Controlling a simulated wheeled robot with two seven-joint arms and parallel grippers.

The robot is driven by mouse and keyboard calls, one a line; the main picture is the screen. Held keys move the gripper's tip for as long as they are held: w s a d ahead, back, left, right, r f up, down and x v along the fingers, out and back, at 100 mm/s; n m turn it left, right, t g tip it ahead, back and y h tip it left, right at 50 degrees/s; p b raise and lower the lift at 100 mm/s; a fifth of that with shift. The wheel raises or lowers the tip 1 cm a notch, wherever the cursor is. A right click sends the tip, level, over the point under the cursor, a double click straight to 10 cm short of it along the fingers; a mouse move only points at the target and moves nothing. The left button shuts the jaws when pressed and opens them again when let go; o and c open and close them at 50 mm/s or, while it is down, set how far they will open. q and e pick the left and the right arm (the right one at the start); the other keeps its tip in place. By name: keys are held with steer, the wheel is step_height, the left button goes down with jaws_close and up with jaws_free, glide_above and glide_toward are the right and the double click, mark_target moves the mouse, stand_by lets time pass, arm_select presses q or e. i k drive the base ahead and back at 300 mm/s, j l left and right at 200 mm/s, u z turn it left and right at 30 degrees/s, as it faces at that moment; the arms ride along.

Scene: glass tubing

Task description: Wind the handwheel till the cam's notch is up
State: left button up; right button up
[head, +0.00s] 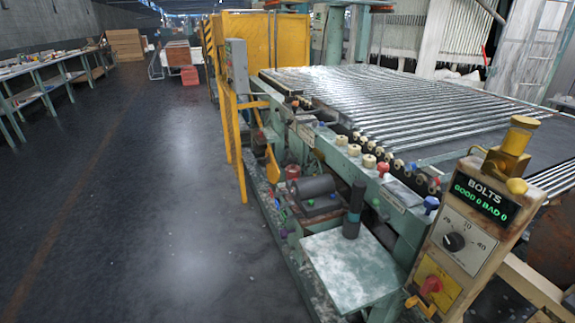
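I cannot make out a handwheel or a notched cam in the head view. A long green machine frame (405,222) runs along the right side, with a row of round cream knobs (369,161) on its near edge. Neither of my grippers is in view.
A control panel (472,240) with a lit display, a dial and a red switch stands at the near right. A pale-topped plate (350,268) sticks out below the machine. Glass tubes (400,105) lie in rows on top. The floor (150,200) on the left is clear.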

mark_target(283, 164)
steer(key=i+j+z, duration=0.2)
steer(key=i, duration=0.15)
steer(key=i+j+z, duration=0.4)
steer(key=i+j, duration=0.25)
steer(key=i+j+z, duration=0.2)
steer(key=i+j, duration=0.15)
steer(key=i+j+z, duration=0.2)
steer(key=j, duration=0.3)
steer(key=i+j+z, duration=0.2)
steer(key=i+j, duration=0.15)
steer(key=j, duration=0.15)
steer(key=i+j+z, duration=0.2)
steer(key=j, duration=0.3)
steer(key=i+j+z, duration=0.2)
steer(key=j, duration=0.3)
